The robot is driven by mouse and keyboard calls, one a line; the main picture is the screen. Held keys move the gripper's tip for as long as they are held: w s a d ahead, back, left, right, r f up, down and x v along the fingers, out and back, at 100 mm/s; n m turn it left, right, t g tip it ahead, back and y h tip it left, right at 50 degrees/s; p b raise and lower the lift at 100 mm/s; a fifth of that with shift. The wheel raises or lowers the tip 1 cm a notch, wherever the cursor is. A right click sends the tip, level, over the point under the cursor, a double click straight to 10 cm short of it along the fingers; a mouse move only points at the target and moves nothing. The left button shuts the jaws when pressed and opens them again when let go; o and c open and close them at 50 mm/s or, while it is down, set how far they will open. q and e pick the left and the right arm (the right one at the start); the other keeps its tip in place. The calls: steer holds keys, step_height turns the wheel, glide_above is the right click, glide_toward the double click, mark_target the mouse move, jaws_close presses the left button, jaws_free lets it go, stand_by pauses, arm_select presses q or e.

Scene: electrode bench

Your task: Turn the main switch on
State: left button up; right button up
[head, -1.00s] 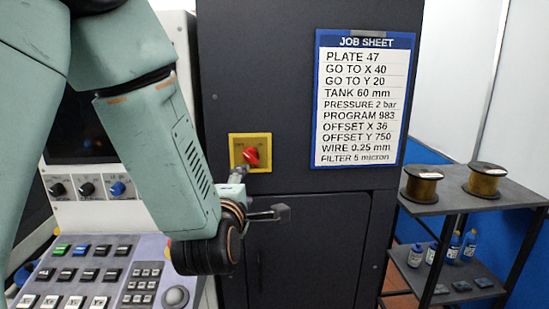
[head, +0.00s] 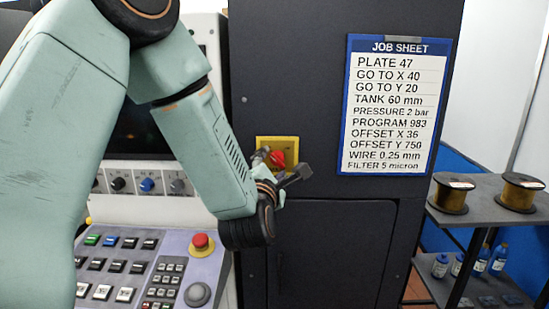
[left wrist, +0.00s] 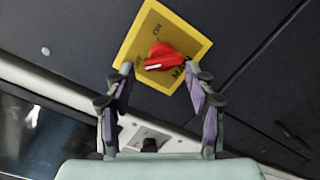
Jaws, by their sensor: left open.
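The main switch is a red rotary knob (head: 278,158) on a yellow square plate (head: 291,142) on the dark cabinet front. In the left wrist view the knob (left wrist: 168,58) shows a white mark at its left end, on the side away from the word ON on the plate (left wrist: 150,22). My left gripper (head: 282,165) is open in front of the plate, with one finger partly covering it. In the left wrist view my fingers (left wrist: 160,74) are spread on either side below the knob and hold nothing. Whether they touch the plate I cannot tell. My right gripper is not in view.
A control panel (head: 150,240) with several keys and a red stop button (head: 201,242) lies below my left arm. A job sheet (head: 390,105) hangs right of the switch. A shelf (head: 480,207) with wire spools stands at the right.

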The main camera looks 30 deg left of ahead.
mark_target(277, 159)
arm_select(q)
steer(key=shift+d+x, duration=0.25)
steer(key=shift+x, duration=1.1)
steer(key=shift+w, duration=0.1)
steer(key=shift+a, duration=0.1)
steer(key=shift+c, duration=0.2)
steer(key=c, duration=0.4)
steer(key=shift+r, duration=0.1)
steer(key=c, duration=0.5)
